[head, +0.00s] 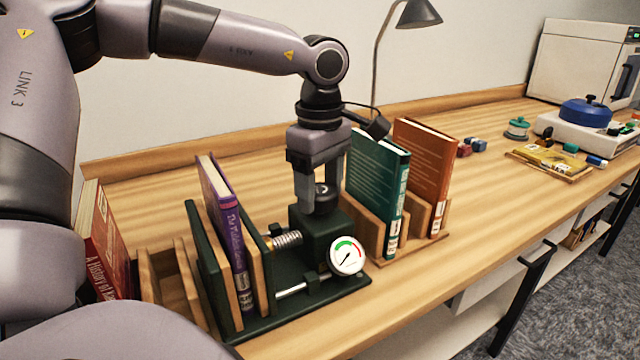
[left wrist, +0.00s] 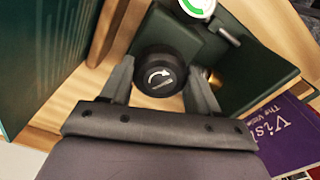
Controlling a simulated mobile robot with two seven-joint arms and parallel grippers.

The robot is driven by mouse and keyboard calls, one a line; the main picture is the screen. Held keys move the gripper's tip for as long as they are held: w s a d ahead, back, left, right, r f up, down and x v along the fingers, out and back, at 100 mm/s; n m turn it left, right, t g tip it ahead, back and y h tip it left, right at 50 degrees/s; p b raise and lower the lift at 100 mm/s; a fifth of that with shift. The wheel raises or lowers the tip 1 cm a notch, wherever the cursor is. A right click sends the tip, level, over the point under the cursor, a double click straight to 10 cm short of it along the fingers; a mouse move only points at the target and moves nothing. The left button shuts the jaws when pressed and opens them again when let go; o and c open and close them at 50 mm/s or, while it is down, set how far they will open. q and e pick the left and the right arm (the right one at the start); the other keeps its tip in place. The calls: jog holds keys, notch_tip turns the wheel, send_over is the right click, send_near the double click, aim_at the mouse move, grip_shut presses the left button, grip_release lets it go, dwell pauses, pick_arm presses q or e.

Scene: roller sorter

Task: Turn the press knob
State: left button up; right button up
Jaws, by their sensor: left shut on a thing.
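The press knob (left wrist: 159,77) is a round black knob with a white curved arrow on top. In the head view the knob (head: 322,188) sits on the dark green block of the book press (head: 335,287). My left gripper (head: 318,205) points down over it, and in the left wrist view its two fingers (left wrist: 160,88) lie on either side of the knob, shut on it. A purple book (head: 226,235) stands between the press plates at the left. A round gauge (head: 346,256) with a green and red scale is on the front of the press. My right gripper is not in view.
A teal book (head: 376,180) and an orange book (head: 424,170) stand in a wooden rack just right of the press. A red book (head: 100,245) stands at the left. A desk lamp (head: 418,14) is behind. The table's front right is clear.

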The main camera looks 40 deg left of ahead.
pick_arm(q)
jog(key=m, duration=0.4)
jog(key=shift+r+m+p, duration=0.1)
jog(key=shift+m+p, duration=0.2)
jog(key=m, duration=0.5)
jog(key=shift+m+p, duration=0.3)
jog(key=shift+p, duration=0.05)
jog(key=m, duration=0.3)
jog(key=shift+m, duration=0.3)
jog(key=m+p, duration=0.1)
jog(key=m, duration=0.2)
jog(key=shift+m, duration=1.2)
jog(key=shift+m+p, duration=0.4)
jog(key=shift+m, duration=0.1)
jog(key=shift+r+m+p, duration=0.15)
jog(key=shift+m+p, duration=0.55)
jog(key=shift+p, duration=0.6)
jog(key=m+p, duration=0.2)
jog(key=p, duration=0.2)
jog(key=shift+p, duration=0.4)
jog(key=shift+f+m+p, duration=0.2)
jog(key=shift+m+p, duration=0.2)
jog(key=shift+p, duration=0.25)
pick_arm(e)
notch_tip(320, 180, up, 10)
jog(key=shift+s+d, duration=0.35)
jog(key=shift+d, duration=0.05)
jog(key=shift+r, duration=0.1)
